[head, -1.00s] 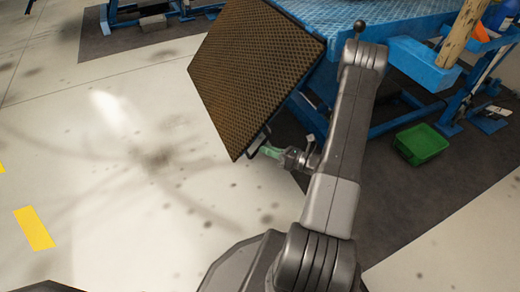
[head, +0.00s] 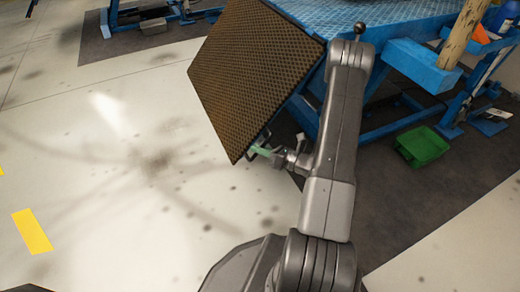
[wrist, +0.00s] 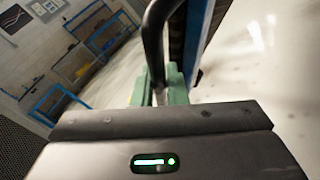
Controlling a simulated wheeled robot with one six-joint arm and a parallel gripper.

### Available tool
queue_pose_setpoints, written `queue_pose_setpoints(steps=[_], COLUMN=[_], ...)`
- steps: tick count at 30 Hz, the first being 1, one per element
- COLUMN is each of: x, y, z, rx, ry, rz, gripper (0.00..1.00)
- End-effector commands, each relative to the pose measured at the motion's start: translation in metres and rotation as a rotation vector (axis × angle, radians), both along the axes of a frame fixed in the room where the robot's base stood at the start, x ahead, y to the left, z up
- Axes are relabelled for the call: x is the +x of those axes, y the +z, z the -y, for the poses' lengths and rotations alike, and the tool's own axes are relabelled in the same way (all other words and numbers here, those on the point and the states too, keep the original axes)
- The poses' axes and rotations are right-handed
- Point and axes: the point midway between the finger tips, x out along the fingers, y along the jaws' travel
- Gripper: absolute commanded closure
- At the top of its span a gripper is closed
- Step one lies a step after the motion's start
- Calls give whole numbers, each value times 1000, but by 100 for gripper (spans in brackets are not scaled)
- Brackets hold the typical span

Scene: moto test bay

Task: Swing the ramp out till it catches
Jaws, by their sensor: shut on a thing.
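The ramp (head: 250,75) is a brown mesh-faced plate at the end of the blue lift table (head: 385,18) in the head view. It stands tilted, with its lowest corner over the pale floor. My gripper (head: 264,151) is at the ramp's lower right edge, its green fingers shut on a dark bar handle. In the wrist view, the handle (wrist: 154,42) runs up from between the green fingers (wrist: 160,88). The ramp's catch is not clearly visible.
A green crate (head: 421,146) sits on the dark mat under the table. A blue bracket with a wooden post (head: 462,35) stands at the right. The pale floor left of the ramp is clear, with a yellow stripe (head: 32,231).

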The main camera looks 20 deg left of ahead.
Motion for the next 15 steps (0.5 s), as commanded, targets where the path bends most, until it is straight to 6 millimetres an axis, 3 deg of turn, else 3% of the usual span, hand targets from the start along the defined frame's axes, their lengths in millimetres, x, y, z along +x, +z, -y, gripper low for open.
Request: queue_pose_setpoints(steps=[9,15], x=[-28,-30], y=[38,39], z=[-25,-27], rx=[84,92], ry=[3,1], rz=[-95,-103], gripper=[100,100])
